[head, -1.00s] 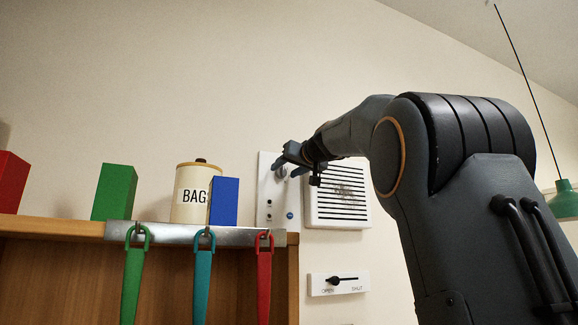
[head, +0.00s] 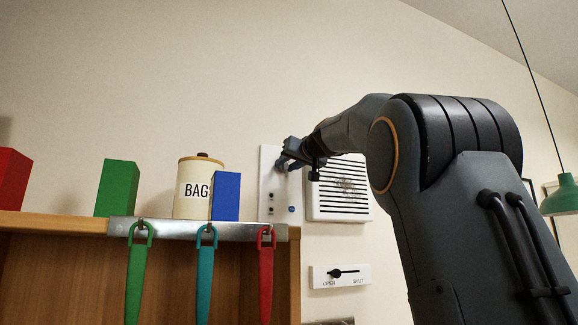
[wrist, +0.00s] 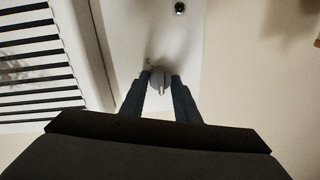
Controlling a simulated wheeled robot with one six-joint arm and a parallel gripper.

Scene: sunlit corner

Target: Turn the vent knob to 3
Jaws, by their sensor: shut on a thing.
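The grey vent knob (wrist: 159,80) sits on a pale wall panel (wrist: 180,45) and shows between my fingertips in the wrist view. Its light pointer ridge points toward the bottom of that picture. My gripper (wrist: 160,77) is shut on the knob, one dark finger on each side. A small dark mark shows by the left fingertip, too small to read surely. In the head view my gripper (head: 284,162) is at the upper part of the panel (head: 268,185), and the fingers mostly hide the knob. The slatted vent (head: 340,200) is just right of the panel.
An OPEN/SHUT lever plate (head: 350,281) is below the vent. A wooden shelf (head: 60,228) at left holds a BAGS canister (head: 190,200), green block (head: 117,188), blue block (head: 225,197) and red block (head: 12,178). Straps hang from its metal rail (head: 170,231).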

